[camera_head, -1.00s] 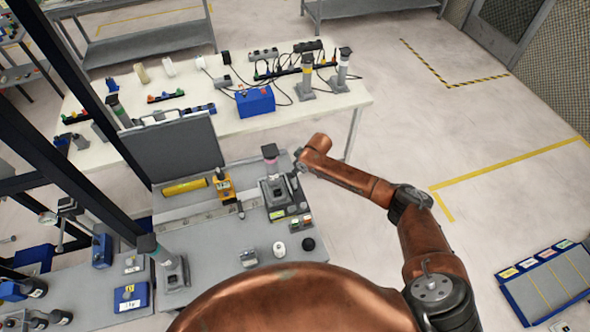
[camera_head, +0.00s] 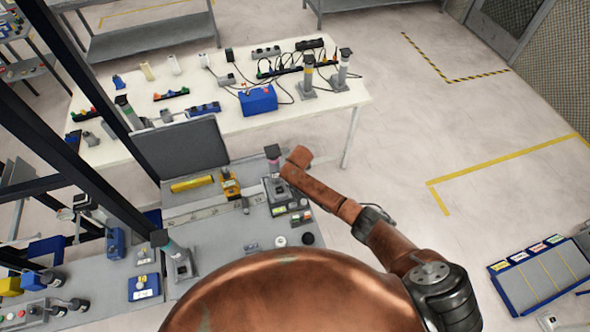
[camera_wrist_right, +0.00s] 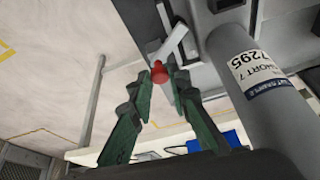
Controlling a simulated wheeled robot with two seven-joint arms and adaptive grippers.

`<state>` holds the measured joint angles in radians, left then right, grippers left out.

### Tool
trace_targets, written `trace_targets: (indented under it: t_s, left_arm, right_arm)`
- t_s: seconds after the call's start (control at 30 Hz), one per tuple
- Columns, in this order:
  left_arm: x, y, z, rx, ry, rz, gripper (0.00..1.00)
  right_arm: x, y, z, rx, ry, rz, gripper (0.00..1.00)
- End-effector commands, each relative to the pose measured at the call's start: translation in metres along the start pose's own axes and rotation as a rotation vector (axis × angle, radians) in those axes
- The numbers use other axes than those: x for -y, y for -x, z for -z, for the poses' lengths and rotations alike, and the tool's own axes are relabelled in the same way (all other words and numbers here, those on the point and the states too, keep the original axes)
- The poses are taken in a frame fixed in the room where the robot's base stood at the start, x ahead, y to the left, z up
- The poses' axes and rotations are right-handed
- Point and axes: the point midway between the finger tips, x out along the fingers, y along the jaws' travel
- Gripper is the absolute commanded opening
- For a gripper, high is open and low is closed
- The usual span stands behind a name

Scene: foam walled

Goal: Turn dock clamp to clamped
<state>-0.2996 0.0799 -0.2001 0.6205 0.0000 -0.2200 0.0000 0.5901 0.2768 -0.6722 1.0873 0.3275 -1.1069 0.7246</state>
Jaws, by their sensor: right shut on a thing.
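In the right wrist view, a light grey lever (camera_wrist_right: 172,42) with a red knob (camera_wrist_right: 159,73) projects from a dark grey fixture. It looks like the dock clamp's handle. My right gripper (camera_wrist_right: 163,80) has its green fingers closed around the red knob. In the head view, the grey dock unit (camera_head: 278,191) stands at the right end of the workbench, beside my copper right arm. The arm's end link hides my right gripper and the lever there. My left gripper is in neither view.
A thick grey post (camera_wrist_right: 250,75) with a label stands close to the right of my fingers. On the bench are a dark panel (camera_head: 180,147), a yellow cylinder (camera_head: 192,184) and a yellow block (camera_head: 230,184). A white table (camera_head: 225,122) with cables stands behind.

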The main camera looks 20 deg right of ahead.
Motion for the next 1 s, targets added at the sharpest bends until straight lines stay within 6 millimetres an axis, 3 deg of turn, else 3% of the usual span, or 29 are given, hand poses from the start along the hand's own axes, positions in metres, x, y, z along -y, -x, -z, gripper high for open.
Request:
trace_targets:
  t_s: [0.6,0.63,0.87,1.0]
  left_arm:
    - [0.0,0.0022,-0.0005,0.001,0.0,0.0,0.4]
    - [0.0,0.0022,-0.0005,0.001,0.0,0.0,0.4]
    - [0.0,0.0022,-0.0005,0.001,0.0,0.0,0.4]
    - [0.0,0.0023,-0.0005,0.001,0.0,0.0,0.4]
  right_arm:
    - [0.0005,-0.0006,-0.0005,0.001,-0.04,-0.016,0.0]
    - [0.0006,-0.0006,-0.0005,0.001,-0.039,-0.015,0.18]
    - [0.0004,-0.0004,-0.0003,0.0,-0.039,-0.016,0.34]
    - [0.0003,-0.0002,-0.0001,0.0,-0.039,-0.016,0.34]
